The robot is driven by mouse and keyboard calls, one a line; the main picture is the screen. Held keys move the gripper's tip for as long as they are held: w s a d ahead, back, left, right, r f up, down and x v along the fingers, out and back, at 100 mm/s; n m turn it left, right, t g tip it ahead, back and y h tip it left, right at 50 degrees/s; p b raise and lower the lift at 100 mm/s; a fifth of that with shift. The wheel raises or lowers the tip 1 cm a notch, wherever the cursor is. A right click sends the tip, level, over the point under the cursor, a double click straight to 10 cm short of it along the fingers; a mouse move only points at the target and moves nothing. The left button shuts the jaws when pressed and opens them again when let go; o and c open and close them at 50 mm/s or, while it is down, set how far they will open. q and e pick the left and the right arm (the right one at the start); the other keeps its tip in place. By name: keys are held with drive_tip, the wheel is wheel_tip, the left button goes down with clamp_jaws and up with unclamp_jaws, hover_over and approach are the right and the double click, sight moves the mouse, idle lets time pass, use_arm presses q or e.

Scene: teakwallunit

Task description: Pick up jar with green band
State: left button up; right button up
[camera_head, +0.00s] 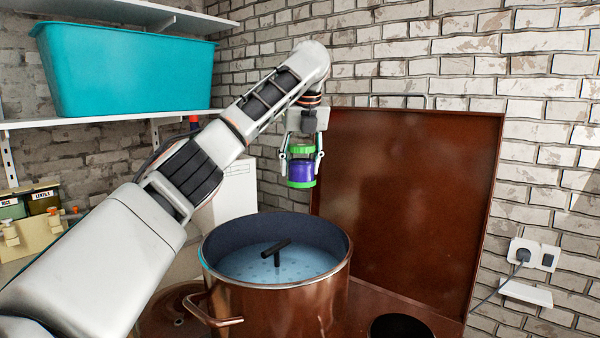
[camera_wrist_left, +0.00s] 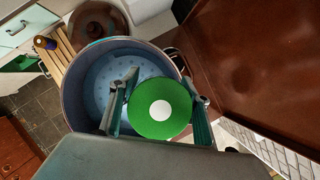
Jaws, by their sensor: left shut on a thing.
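The jar with the green band (camera_head: 301,176) has a purple-blue lower part and green at its top and bottom. My left gripper (camera_head: 302,160) is shut on it and holds it upright in the air, above and behind the right side of the large pot. In the left wrist view the jar shows as a green disc with a white centre (camera_wrist_left: 160,106) between the two fingers of my left gripper (camera_wrist_left: 158,112). My right gripper is in neither view.
A large copper-coloured pot (camera_head: 325,290) holds bluish liquid with a dark handle-like piece in it. A brown panel (camera_head: 410,205) stands behind. A teal bin (camera_head: 125,70) sits on a shelf. A dark round opening (camera_head: 400,326) lies at the front right.

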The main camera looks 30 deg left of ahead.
sight(300, 144)
use_arm(q)
drive_tip(key=shift+r, duration=3.6)
